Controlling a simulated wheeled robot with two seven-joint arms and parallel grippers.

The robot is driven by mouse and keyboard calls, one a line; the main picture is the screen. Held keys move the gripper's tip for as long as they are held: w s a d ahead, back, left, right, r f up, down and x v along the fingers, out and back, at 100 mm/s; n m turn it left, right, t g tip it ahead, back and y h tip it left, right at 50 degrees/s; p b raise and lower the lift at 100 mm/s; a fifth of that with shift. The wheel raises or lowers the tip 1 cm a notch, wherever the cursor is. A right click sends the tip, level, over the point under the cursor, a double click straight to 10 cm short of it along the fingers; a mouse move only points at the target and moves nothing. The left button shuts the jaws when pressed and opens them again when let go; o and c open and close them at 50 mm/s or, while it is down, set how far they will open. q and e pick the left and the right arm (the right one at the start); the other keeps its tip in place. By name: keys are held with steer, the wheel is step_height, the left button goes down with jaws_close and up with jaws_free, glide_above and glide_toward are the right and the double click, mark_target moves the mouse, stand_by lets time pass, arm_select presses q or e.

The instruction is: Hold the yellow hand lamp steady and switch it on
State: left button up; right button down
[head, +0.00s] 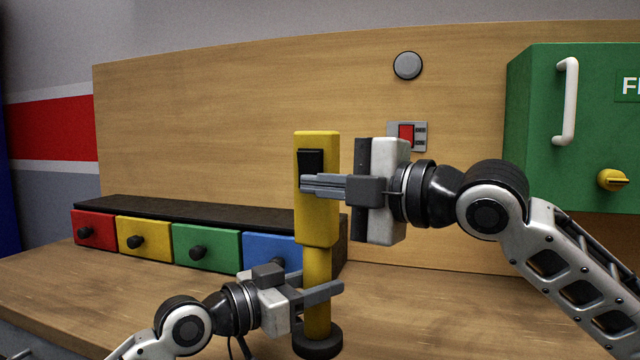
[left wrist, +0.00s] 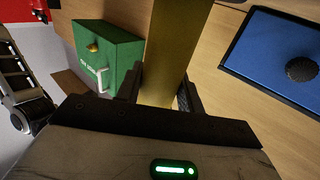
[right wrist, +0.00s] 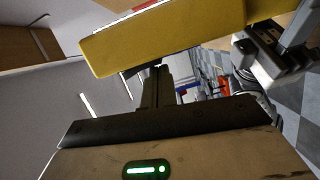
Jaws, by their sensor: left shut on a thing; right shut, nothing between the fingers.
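The yellow hand lamp (head: 318,225) stands upright in the head view, with a wide upper body, a narrower handle and a dark round base. A black switch (head: 311,159) is on the upper body's face. My left gripper (head: 318,291) is shut around the handle, just above the base. The handle also shows between its fingers in the left wrist view (left wrist: 170,60). My right gripper (head: 308,184) is shut and empty, its fingertips at the lower end of the switch. Whether they touch it I cannot tell. In the right wrist view the lamp body (right wrist: 165,35) lies beyond the fingers.
Red, yellow, green and blue drawers (head: 206,247) stand behind the lamp at left. A wooden back panel (head: 220,140) carries a grey round button (head: 407,65) and a red switch (head: 406,134). A green cabinet (head: 545,130) hangs at right. The wooden bench top (head: 420,310) is clear at right.

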steer(key=s+d, duration=0.6)
steer(key=s, duration=0.3)
steer(key=shift+s+d+f, duration=0.25)
steer(key=shift+d+f, duration=0.1)
steer(key=shift+f, duration=0.05)
arm_select(q)
steer(key=o, duration=1.3)
steer(key=shift+o, duration=0.2)
